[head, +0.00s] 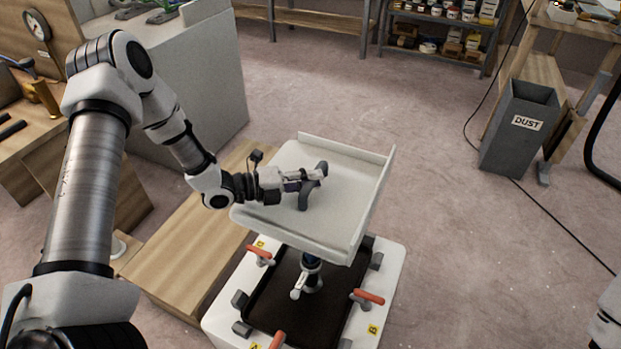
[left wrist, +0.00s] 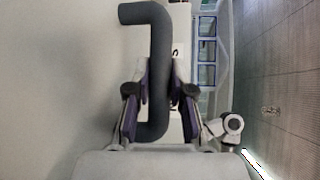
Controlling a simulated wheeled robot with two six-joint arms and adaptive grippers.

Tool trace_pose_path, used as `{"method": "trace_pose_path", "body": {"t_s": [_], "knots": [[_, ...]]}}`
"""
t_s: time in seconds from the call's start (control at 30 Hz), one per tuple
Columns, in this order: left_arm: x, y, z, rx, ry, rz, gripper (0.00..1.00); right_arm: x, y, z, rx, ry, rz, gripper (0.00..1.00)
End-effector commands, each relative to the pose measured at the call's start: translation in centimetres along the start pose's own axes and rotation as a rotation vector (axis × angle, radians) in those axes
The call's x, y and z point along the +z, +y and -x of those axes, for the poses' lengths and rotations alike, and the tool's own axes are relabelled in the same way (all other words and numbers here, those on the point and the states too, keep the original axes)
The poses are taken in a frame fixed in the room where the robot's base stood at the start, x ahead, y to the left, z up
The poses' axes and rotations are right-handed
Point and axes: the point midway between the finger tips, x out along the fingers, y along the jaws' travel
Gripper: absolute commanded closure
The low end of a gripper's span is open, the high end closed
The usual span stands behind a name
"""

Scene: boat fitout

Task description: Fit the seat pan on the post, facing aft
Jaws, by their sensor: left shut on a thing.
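The seat pan (head: 345,190) is a cream tray with raised lips along its far and right sides and a grey handle (head: 305,195) on top. My left gripper (head: 315,175) is shut on this handle, which also shows between its fingers in the left wrist view (left wrist: 156,85). The pan looks close to level over the post (head: 312,262), a dark blue column with a pale lever at its side. The pan hides the post's top, so I cannot tell whether they touch. My right gripper is not in view; a white part of my right arm shows at the lower right.
The post stands on a dark panel (head: 265,310) in a white base (head: 388,265) with several red-handled clamps (head: 367,296). A wooden step (head: 185,265) and a grey-white block lie left. A dust bin (head: 515,135) stands right. The floor between is clear, apart from a cable.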

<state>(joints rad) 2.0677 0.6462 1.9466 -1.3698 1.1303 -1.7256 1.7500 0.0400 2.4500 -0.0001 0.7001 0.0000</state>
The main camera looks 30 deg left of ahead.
Motion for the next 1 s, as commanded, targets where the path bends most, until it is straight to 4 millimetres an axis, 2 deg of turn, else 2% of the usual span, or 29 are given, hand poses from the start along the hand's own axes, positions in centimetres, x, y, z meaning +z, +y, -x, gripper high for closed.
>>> {"method": "trace_pose_path", "body": {"t_s": [0.5,0.93,0.97,1.0], "knots": [[-0.2,2.0,-0.3,-0.004,-0.001,-0.002,1.0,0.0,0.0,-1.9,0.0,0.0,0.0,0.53],[-0.2,2.3,-0.4,-0.004,-0.001,-0.002,1.0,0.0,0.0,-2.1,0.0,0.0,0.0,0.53],[-0.2,2.3,-0.4,-0.004,-0.001,-0.002,0.75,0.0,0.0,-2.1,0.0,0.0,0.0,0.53],[-0.2,2.3,-0.4,-0.004,-0.001,-0.002,0.61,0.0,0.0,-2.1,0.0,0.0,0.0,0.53]]}}
